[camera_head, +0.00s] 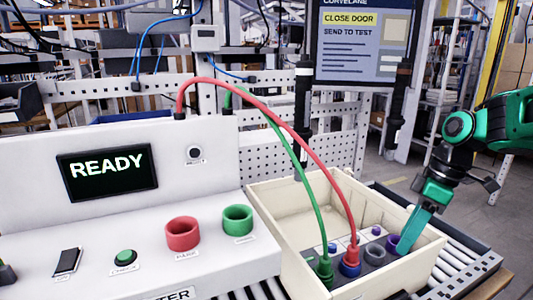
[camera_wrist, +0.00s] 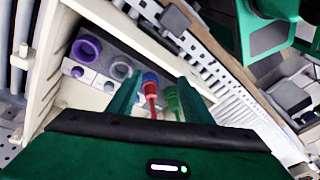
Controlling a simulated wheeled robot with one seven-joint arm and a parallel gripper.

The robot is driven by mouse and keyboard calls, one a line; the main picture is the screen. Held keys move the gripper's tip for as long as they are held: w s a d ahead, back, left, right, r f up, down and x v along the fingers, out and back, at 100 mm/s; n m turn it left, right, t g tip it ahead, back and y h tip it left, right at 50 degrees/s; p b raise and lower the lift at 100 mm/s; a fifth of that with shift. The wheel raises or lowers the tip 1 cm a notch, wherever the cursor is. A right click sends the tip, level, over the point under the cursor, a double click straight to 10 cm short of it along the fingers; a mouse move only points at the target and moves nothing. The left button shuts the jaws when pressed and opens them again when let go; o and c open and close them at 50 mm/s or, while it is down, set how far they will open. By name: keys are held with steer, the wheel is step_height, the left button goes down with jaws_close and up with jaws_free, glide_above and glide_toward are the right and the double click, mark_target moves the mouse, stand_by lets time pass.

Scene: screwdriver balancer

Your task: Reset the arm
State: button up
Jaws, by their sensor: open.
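My gripper (camera_head: 414,232) is at the right side of the cream box (camera_head: 270,205), with its teal fingers pointing down at the purple socket end. In the wrist view my gripper (camera_wrist: 157,97) has its fingers apart, with nothing held between them. A red cable (camera_head: 318,150) runs from the tester to a plug in the blue-ringed socket (camera_head: 350,262) in the box. A green cable (camera_head: 302,172) runs to the green socket (camera_head: 325,270) beside it. The red plug (camera_wrist: 150,90) and green plug (camera_wrist: 172,100) show beyond the fingers in the wrist view.
The white tester (camera_head: 215,262) at left has a READY display (camera_head: 107,170) and empty red (camera_head: 182,233) and green (camera_head: 237,220) sockets. A monitor (camera_head: 365,40) highlights CLOSE DOOR. The box sits on a roller conveyor (camera_head: 455,262).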

steer(key=s+d+f+m+h, duration=0.1)
steer(key=s+d+m, duration=0.3)
steer(key=s+m, duration=0.4)
steer(key=s+d+f+m+h, duration=0.1)
steer(key=s+d+f+m, duration=0.3)
steer(key=s+m, duration=0.4)
steer(key=s, duration=0.4)
steer(key=shift+m+h, duration=0.4)
steer(key=shift+w, duration=0.1)
